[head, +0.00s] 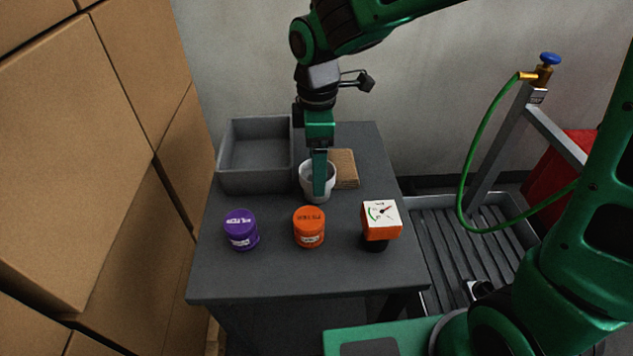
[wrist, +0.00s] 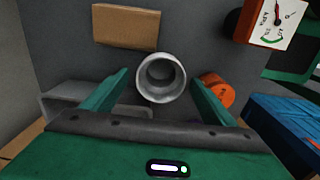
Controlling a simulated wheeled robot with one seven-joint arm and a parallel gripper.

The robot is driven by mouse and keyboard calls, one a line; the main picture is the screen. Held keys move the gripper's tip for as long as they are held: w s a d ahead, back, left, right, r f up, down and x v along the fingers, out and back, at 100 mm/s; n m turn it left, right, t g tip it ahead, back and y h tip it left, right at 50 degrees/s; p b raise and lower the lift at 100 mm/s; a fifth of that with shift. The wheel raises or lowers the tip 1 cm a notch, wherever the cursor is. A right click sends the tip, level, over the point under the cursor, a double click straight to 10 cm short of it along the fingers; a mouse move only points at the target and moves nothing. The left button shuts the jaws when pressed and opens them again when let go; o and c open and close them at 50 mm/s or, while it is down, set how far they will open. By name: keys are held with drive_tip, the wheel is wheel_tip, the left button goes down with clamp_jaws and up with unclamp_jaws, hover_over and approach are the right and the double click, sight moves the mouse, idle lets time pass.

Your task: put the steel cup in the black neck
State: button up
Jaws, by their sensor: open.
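The steel cup (head: 306,183) stands upright on the dark grey table, pale grey with an open mouth. My gripper (head: 320,193) points down at it, with one finger in front of the cup in the head view. In the wrist view the cup (wrist: 162,92) shows its round mouth between the two spread fingers of my gripper (wrist: 161,80), with gaps on both sides. The gripper is open and holds nothing. I cannot make out the black neck for certain; a small black-and-white fitting (head: 480,290) shows low at the right, partly hidden by my arm.
A purple jar (head: 241,230), an orange jar (head: 309,228) and an orange gauge box (head: 381,220) stand in front. Cardboard boxes (head: 75,140) rise at left; a slatted basin (head: 455,245) is at right.

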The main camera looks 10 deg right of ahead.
drive_tip(key=shift+f, duration=1.05)
drive_tip(key=c, duration=1.2)
drive_tip(key=shift+r, duration=0.15)
